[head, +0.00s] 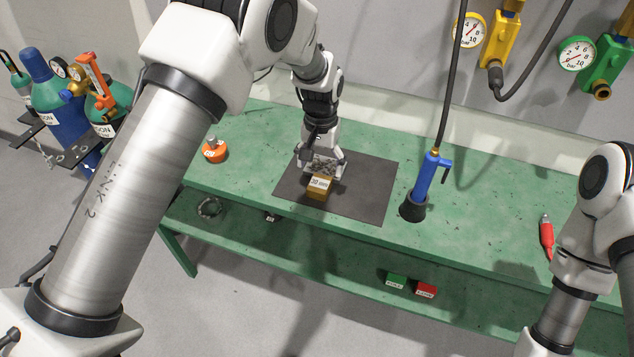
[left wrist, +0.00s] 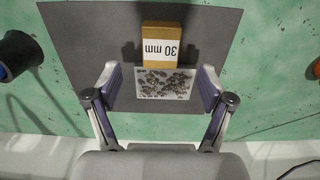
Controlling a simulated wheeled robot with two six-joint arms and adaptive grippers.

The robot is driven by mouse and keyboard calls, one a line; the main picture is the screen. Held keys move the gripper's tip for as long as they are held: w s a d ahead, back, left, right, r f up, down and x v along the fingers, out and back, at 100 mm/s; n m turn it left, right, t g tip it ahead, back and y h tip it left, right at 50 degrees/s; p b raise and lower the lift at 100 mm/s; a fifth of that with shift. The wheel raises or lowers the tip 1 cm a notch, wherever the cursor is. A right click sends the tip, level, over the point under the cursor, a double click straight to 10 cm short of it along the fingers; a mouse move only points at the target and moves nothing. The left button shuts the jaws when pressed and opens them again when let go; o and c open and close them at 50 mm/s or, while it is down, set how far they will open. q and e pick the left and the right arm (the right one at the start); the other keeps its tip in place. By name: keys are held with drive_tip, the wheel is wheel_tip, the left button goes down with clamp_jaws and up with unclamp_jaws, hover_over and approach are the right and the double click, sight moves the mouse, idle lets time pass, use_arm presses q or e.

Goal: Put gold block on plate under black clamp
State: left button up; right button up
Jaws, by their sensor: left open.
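The gold block (head: 319,188), labelled "30 mm", rests on a dark grey mat (head: 365,190) on the green bench. My left gripper (head: 322,168) is open and empty, pointing down just behind the block in the head view. In the left wrist view the gold block (left wrist: 175,42) lies beyond the open fingertips (left wrist: 163,85), not between them. A pale plate with dark specks (left wrist: 165,84) shows between the fingers. I cannot make out a black clamp for certain. My right gripper is not in view.
A blue tool (head: 425,180) with a black foot stands right of the mat under a hose. An orange item (head: 214,150) sits left; a red-handled tool (head: 546,236) lies right. Green (head: 396,279) and red (head: 425,289) blocks are on the lower shelf. Gas cylinders (head: 60,95) stand left.

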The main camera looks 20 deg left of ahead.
sight(320, 183)
use_arm(q)
drive_tip(key=shift+s+d+r+p, duration=0.35)
drive_tip(key=shift+s, duration=0.05)
drive_tip(key=f+p, duration=0.1)
drive_tip(key=f, duration=0.3)
drive_tip(key=w+a+f+p, duration=0.1)
drive_tip(key=f, duration=0.1)
drive_tip(key=shift+w+f+p, duration=0.1)
drive_tip(key=shift+p, duration=0.2)
drive_tip(key=shift+f, duration=0.35)
drive_tip(key=shift+s+d, duration=0.1)
drive_tip(key=shift+s, duration=0.15)
drive_tip(key=shift+f, duration=0.1)
drive_tip(key=c, duration=1.5)
drive_tip(key=shift+w, duration=0.1)
clamp_jaws()
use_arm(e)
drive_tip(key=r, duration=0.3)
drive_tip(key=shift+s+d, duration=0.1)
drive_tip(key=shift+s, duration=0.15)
